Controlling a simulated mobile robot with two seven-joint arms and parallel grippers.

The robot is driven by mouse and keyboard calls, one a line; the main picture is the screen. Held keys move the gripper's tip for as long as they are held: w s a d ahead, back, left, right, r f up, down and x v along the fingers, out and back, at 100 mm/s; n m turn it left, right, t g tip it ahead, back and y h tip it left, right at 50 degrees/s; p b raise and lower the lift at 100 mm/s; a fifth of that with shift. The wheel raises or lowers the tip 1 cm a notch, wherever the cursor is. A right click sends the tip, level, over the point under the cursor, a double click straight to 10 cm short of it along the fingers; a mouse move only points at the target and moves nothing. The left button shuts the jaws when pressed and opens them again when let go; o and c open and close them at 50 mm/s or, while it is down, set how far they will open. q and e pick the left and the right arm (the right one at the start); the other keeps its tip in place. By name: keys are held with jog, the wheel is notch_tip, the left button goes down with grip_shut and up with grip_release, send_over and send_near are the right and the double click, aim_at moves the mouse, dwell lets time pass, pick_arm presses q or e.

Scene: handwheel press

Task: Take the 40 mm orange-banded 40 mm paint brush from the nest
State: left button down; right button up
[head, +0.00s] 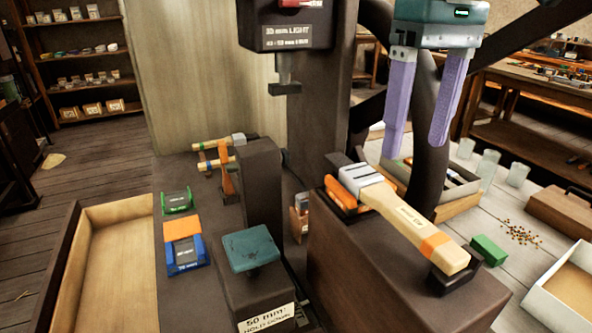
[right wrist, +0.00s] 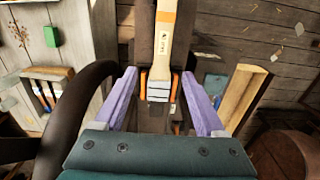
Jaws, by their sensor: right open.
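The paint brush (head: 408,213) lies on the dark block at right. It has a pale wooden handle with an orange band near its end and a pale grey head, and also shows in the right wrist view (right wrist: 164,45). Its head end sits between orange pieces of the nest (head: 345,198); a dark rest (head: 455,278) holds the handle end. My right gripper (head: 418,150), with purple fingers, is open and empty above the brush. In the right wrist view its fingers (right wrist: 158,76) appear either side of the brush head, not touching it. My left gripper is out of view.
A dark curved handwheel rim (head: 426,125) passes close behind my right fingers. The press head (head: 290,25) stands left of them. A green block (head: 488,250) lies beside the handle end. A teal pad (head: 251,250) and wooden-handled tools (head: 215,150) are at left.

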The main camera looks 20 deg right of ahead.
aim_at(397, 205)
jog(key=f, duration=0.3)
jog(key=shift+a+f, duration=0.2)
jog(key=shift+f, duration=0.1)
notch_tip(397, 205, down, 5)
jog(key=shift+f, duration=0.2)
grip_shut()
dwell(0.4)
